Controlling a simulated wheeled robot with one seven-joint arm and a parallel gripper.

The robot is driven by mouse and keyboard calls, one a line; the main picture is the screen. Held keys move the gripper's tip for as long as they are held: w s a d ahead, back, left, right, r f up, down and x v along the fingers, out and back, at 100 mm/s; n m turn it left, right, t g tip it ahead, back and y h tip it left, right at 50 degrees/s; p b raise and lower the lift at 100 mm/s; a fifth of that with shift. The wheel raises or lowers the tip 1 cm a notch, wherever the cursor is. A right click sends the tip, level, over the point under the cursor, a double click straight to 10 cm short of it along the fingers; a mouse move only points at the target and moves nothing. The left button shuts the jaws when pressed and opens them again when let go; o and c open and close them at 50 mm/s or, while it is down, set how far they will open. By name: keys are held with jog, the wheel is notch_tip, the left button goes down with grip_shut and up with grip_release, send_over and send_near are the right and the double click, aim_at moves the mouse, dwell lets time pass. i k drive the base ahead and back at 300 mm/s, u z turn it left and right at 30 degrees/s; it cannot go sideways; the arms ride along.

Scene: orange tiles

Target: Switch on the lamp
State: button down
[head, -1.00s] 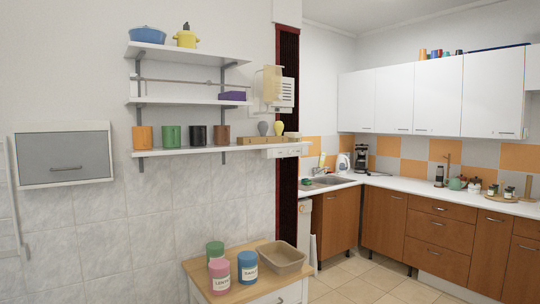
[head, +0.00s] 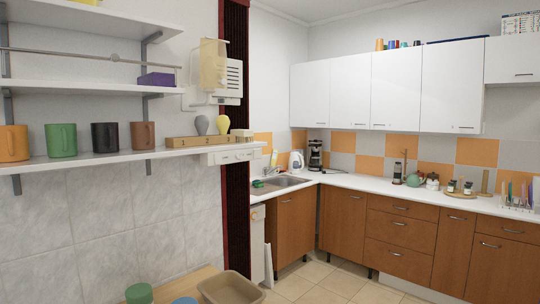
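A beige, translucent cylinder (head: 213,65) that looks like a lamp shade is mounted on the wall above the right end of the lowest shelf. It looks unlit, though I cannot be sure. A white vented box (head: 233,80) is on the wall right behind it. A white panel with small round marks (head: 229,157), perhaps knobs or switches, is below the right end of the lowest shelf. A grey bulb-shaped thing (head: 201,124) and a yellow one (head: 223,124) stand on a wooden block (head: 192,141) on that shelf. My gripper is not in view.
Several mugs stand on the lowest shelf (head: 95,160). A low cabinet with a beige basin (head: 230,289) and jar lids is at the bottom. Tiled floor (head: 330,284) is free before the brown kitchen cabinets (head: 400,235).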

aim_at(218, 156)
jog(key=u, duration=0.15)
jog(key=i, duration=1.15)
jog(key=u, duration=0.75)
jog(key=i, duration=0.4)
jog(key=u, duration=0.15)
